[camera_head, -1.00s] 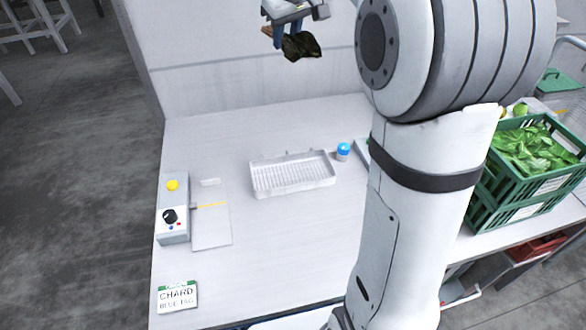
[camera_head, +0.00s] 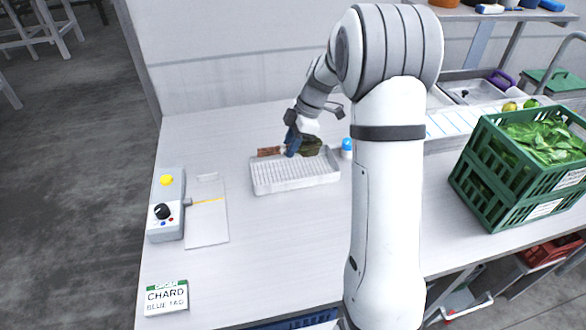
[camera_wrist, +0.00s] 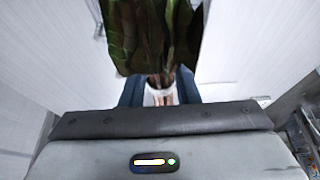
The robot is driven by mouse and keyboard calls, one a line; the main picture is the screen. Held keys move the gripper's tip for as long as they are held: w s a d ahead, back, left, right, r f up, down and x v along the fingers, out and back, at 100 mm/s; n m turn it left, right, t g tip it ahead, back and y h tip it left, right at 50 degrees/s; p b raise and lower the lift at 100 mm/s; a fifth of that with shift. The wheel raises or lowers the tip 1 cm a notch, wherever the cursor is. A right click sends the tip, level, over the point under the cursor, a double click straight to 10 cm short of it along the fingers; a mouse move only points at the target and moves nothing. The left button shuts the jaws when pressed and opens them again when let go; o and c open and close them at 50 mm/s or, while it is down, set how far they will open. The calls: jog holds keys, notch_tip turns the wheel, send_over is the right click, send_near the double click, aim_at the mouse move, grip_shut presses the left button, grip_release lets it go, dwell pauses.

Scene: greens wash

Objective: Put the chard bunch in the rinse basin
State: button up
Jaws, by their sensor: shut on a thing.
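The chard bunch (camera_head: 311,146) has dark green leaves and reddish-brown stems. My gripper (camera_head: 291,146), with blue fingers, is shut on it near the stems. The bunch lies roughly level, stems to the left and leaves to the right, at the back rim of a white ribbed tray (camera_head: 295,184). I cannot tell whether it touches the tray. In the wrist view the leaves (camera_wrist: 150,40) fill the top centre and pale stems run between the fingers (camera_wrist: 160,95). A sink-like basin (camera_head: 470,90) shows at the back right, partly hidden by my arm.
A blue-capped jar (camera_head: 346,148) stands right of the tray. A control box (camera_head: 166,205), a flat board (camera_head: 207,215) and a CHARD BLUE TAG sign (camera_head: 166,297) are on the left. Green crates (camera_head: 500,180) with leafy greens stand right.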

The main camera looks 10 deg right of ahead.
aim_at(286, 173)
notch_tip(286, 173, down, 7)
jog(key=shift+f+p, duration=0.2)
jog(key=shift+p, duration=0.2)
jog(key=shift+f, duration=0.15)
jog(key=o, duration=1)
